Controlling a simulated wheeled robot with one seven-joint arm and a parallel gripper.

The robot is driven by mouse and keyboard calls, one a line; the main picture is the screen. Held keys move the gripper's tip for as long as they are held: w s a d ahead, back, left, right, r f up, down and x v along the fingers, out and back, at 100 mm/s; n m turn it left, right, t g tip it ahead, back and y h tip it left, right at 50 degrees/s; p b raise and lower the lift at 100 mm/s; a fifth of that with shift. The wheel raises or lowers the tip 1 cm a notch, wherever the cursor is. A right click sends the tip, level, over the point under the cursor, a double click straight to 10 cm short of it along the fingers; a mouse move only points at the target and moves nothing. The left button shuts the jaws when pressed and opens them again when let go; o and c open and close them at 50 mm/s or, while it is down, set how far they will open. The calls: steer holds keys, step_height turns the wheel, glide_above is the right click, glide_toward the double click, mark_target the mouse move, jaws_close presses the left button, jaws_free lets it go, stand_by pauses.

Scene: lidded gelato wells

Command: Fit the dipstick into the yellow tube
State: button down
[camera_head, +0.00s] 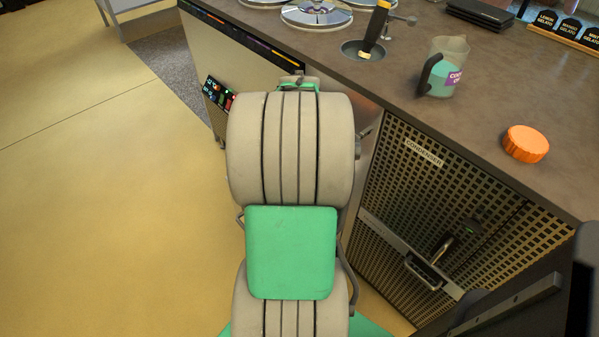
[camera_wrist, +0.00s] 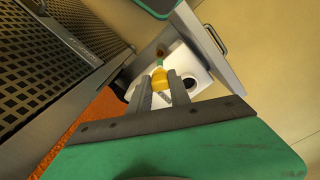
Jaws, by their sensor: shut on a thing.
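In the wrist view my gripper (camera_wrist: 159,85) has its two grey fingers around or just behind a small rounded yellow piece (camera_wrist: 159,80). A thin greenish stalk (camera_wrist: 160,52) shows beyond it. I cannot tell whether the yellow piece is the yellow tube or the dipstick's grip. The dipstick's shaft and tip are not clearly visible. Behind the fingers is a white surface (camera_wrist: 202,88) with a dark round hole. In the head view my arm hides the gripper, dipstick and tube.
A grey door or drawer with a handle (camera_wrist: 215,38) stands beside the white surface. The perforated condenser panel (camera_head: 430,215) has a handle. Open floor (camera_head: 100,200) lies left.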

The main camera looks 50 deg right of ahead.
steer(key=shift+r, duration=0.1)
steer(key=shift+f+b, duration=1.4)
steer(key=shift+f, duration=1.5)
steer(key=shift+r+p, duration=0.1)
steer(key=shift+p, duration=0.35)
step_height(320, 180, down, 11)
steer(key=b, duration=0.6)
steer(key=shift+f+b, duration=0.2)
steer(key=shift+b, duration=0.15)
stand_by(2.4)
steer(key=c, duration=1.1)
jaws_free()
